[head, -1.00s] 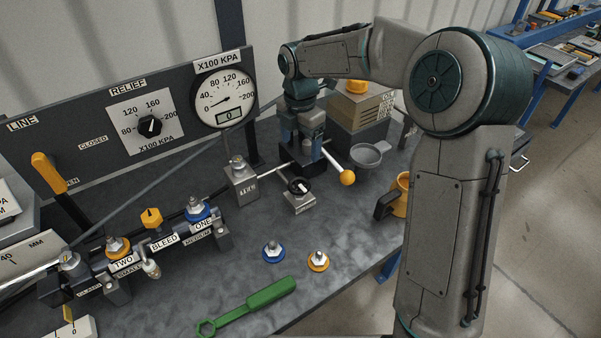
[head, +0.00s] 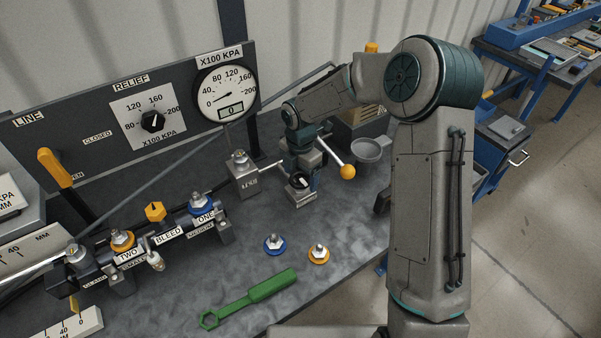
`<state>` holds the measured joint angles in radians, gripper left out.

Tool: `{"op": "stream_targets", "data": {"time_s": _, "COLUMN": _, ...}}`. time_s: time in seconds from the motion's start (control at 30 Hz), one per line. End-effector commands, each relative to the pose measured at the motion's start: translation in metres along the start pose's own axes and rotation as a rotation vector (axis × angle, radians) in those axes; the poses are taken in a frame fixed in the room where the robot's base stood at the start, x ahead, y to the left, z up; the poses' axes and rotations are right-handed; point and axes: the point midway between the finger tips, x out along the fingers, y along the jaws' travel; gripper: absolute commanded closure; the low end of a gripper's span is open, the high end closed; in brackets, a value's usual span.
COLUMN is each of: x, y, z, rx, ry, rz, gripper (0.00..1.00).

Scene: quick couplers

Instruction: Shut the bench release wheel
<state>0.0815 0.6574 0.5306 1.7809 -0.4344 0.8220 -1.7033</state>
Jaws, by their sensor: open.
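The small dark wheel with a white mark (head: 301,180), which I take for the bench release wheel, sits on a grey block (head: 301,195) on the bench, in front of the pump with the yellow-ball lever. My gripper (head: 300,172) is open and points down over this wheel, its fingers close around or just above it. I cannot tell whether the fingers touch the wheel. The gauge dial (head: 225,92) on the panel behind reads near 0, and its small display shows 0.
The lever's yellow ball (head: 347,172) stands close right of my gripper. A grey cup (head: 368,150) is beyond it. The grey block with a fitting (head: 241,172) is on the left. Blue (head: 274,243) and orange (head: 318,254) couplers and a green wrench (head: 250,297) lie in front.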

Motion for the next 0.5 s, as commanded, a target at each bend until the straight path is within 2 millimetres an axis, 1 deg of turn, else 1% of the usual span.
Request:
{"op": "stream_targets", "data": {"time_s": 0.1, "x": -0.0001, "y": 0.0000, "z": 0.0001, "rx": 0.000, "ry": 0.000, "rz": 0.000, "gripper": 0.19}}
{"op": "stream_targets", "data": {"time_s": 0.17, "x": -0.0002, "y": 0.0000, "z": 0.0001, "rx": 0.001, "ry": 0.000, "rz": 0.000, "gripper": 0.36}}
{"op": "stream_targets", "data": {"time_s": 0.2, "x": -0.0003, "y": 0.0000, "z": 0.0001, "rx": 0.001, "ry": 0.000, "rz": 0.000, "gripper": 0.47}}
{"op": "stream_targets", "data": {"time_s": 0.27, "x": -0.0004, "y": 0.0000, "z": 0.0002, "rx": 0.001, "ry": 0.000, "rz": 0.000, "gripper": 0.64}}
{"op": "stream_targets", "data": {"time_s": 0.5, "x": -0.0005, "y": 0.0001, "z": 0.0002, "rx": 0.010, "ry": 0.000, "rz": 0.000, "gripper": 0.64}}
